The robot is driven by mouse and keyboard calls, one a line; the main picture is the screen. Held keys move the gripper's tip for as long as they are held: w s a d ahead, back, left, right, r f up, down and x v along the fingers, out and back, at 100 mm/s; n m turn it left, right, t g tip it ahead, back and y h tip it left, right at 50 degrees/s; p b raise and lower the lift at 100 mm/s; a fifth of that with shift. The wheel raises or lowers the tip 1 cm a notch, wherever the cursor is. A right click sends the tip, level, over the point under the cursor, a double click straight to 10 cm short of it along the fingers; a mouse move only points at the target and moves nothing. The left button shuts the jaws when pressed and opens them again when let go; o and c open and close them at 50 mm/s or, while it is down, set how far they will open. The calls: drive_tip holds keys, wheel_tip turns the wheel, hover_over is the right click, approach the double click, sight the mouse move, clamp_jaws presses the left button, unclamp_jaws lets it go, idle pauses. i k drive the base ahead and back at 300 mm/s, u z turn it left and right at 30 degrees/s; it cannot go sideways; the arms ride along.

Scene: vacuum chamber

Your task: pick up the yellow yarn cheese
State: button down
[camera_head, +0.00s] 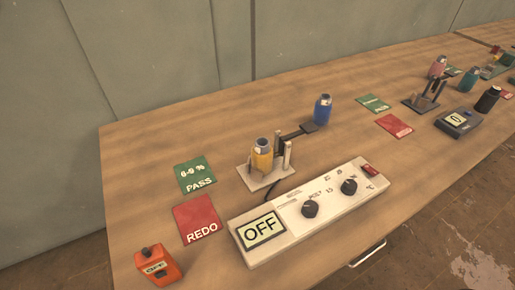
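The yellow yarn cheese (262,157) looks like a small upright yellow cylinder with a pale top. It stands on a small light metal stand (250,182) with thin posts beside it, behind the white control box. Its lower right side is close to the posts, and I cannot tell whether they touch. My gripper is not in view.
A blue cheese (322,110) stands behind right, near a dark arm. The white box (300,212) reads OFF. Green PASS (195,175) and red REDO (197,219) cards lie left. An orange device (157,267) is front left. A second station (425,103) is right.

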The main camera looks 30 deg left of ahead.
sight(262, 152)
drive_tip(key=z, duration=0.75)
drive_tip(key=i, duration=0.1)
drive_tip(key=u, duration=2.4)
drive_tip(key=k, duration=0.8)
drive_tip(key=u, duration=0.2)
drive_tip(key=i, duration=0.8)
drive_tip(key=z, duration=0.1)
